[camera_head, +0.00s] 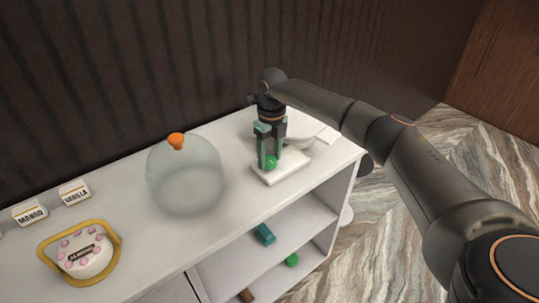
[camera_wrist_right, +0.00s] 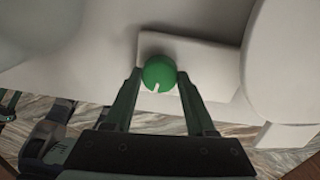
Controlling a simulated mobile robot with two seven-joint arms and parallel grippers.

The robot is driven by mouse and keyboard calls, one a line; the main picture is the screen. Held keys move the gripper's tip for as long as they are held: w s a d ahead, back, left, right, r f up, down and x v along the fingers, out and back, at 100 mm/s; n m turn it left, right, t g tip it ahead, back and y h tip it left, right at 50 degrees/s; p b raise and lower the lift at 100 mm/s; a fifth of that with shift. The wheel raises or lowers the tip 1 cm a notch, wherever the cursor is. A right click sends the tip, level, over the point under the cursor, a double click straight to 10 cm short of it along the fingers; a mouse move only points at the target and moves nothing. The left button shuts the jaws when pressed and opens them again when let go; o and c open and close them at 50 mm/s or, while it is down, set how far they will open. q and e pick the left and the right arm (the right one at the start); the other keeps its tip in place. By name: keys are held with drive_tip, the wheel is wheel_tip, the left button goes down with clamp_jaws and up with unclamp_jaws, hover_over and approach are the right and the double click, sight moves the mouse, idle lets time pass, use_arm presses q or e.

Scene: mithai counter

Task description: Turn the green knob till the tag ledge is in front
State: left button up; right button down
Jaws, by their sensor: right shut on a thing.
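The green knob (camera_head: 271,162) sits on a white block-like base (camera_head: 292,167) on the counter's right part. In the right wrist view the knob (camera_wrist_right: 159,72) shows a small white mark at its lower edge. My right gripper (camera_head: 268,160) points down and is shut on the knob, with one finger on each side of it. Behind the arm stands a white rounded thing (camera_head: 303,127), partly hidden. I cannot make out a tag ledge.
A clear dome (camera_head: 187,180) with an orange handle stands left of the gripper. A pink-dotted cake (camera_head: 82,252) and white boxes labelled MANGO (camera_head: 30,213) and VANILLA (camera_head: 74,192) are farther left.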

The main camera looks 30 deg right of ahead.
sight(271, 158)
drive_tip(key=shift+n, duration=0.9)
drive_tip(key=shift+c, duration=1.1)
unclamp_jaws()
drive_tip(key=shift+r, duration=0.1)
wheel_tip(271, 158, up, 12)
drive_tip(key=shift+d+r+b, duration=0.2)
drive_tip(key=shift+d+b, duration=0.1)
drive_tip(key=shift+w, duration=0.1)
